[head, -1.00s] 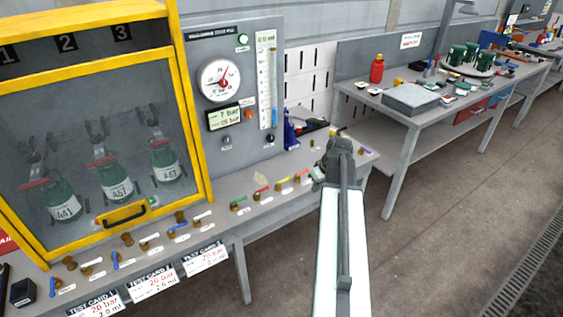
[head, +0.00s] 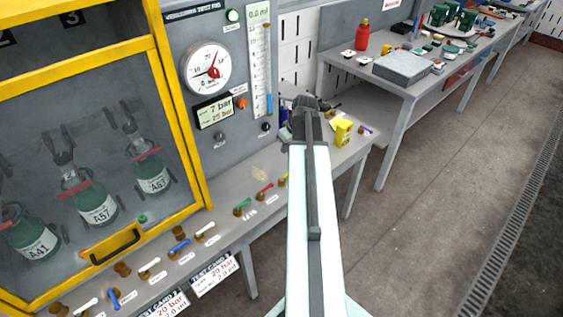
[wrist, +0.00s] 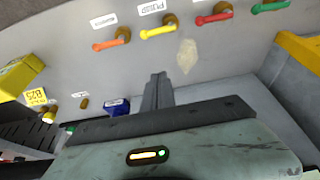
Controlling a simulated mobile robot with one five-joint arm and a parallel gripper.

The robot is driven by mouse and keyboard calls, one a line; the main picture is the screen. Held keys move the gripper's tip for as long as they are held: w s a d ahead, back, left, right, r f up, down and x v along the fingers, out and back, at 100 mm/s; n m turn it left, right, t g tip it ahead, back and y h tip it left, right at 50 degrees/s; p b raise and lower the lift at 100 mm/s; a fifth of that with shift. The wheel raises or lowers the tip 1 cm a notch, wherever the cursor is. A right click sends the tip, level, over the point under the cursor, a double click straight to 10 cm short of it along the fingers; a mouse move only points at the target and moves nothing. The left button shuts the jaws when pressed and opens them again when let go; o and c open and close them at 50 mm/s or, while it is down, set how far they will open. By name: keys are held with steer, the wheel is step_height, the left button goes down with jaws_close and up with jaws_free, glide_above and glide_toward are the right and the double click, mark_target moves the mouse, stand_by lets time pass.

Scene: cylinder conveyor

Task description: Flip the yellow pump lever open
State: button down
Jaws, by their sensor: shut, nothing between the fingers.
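The yellow pump lever (wrist: 158,31) lies on the bench top in the wrist view, pivoting on a brass valve body beside a "PUMP" label. In the head view the lever (head: 283,180) is partly hidden by my arm. My gripper (wrist: 158,88) is shut and empty, apart from the lever, which is above it in the wrist picture. In the head view my gripper (head: 306,113) is over the bench by the test rig, its fingertips hard to make out.
An orange lever (wrist: 110,42), red lever (wrist: 213,17) and green lever (wrist: 270,6) flank the yellow one. A yellow box (head: 343,132) stands near the bench's right end. The yellow-framed cabinet (head: 178,110) is at left. The floor (head: 420,240) at right is clear.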

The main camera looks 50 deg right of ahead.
mark_target(286, 175)
steer(key=shift+s, duration=0.1)
steer(key=b+x, duration=1)
steer(key=x, duration=0.1)
steer(key=shift+s+d+f+b, duration=0.1)
steer(key=shift+s+f+b, duration=0.1)
steer(key=shift+b, duration=0.15)
steer(key=s, duration=0.3)
steer(key=shift+s+r, duration=0.25)
steer(key=shift+r, duration=0.1)
steer(key=shift+s, duration=0.25)
steer(key=shift+p, duration=0.3)
steer(key=shift+s, duration=0.2)
